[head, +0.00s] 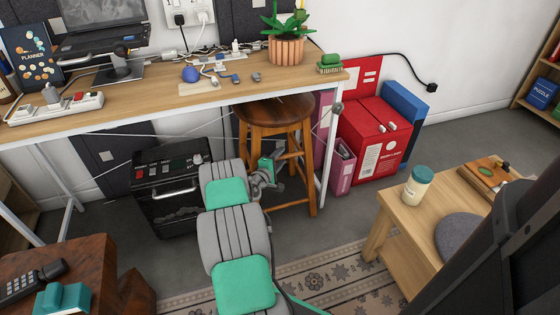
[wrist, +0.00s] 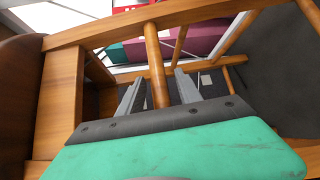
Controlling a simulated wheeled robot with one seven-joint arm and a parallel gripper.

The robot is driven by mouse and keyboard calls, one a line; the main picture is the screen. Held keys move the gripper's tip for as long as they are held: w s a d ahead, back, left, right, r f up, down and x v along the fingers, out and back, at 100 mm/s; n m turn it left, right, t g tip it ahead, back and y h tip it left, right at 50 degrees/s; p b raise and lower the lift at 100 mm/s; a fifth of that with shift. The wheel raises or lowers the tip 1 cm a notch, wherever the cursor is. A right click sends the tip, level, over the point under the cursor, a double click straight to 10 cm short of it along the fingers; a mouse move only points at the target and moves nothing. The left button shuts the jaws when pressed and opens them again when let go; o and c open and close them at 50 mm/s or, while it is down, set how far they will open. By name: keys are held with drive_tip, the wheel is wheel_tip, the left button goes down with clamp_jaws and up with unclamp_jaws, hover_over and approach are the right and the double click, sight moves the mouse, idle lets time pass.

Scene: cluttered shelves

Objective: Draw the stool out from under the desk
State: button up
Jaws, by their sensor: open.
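The wooden stool (head: 275,112) stands upright with its round brown seat partly under the front edge of the light wood desk (head: 140,97). My arm reaches forward to the stool, and my gripper (head: 272,178) is at its legs below the seat. In the wrist view my gripper (wrist: 158,90) is open, with one grey finger on each side of a round wooden bar of the stool (wrist: 155,55). The bar lies between the fingers; I cannot tell whether either finger touches it. My arm hides part of the stool's near left side in the head view.
Pink binders (head: 342,168) and red boxes (head: 372,140) stand right, past the white desk leg (head: 330,150). A low wooden table (head: 405,215) is at front right, a dark wooden piece (head: 85,265) at front left.

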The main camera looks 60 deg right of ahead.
drive_tip(key=shift+c, duration=0.2)
clamp_jaws()
idle(0.3)
idle(0.9)
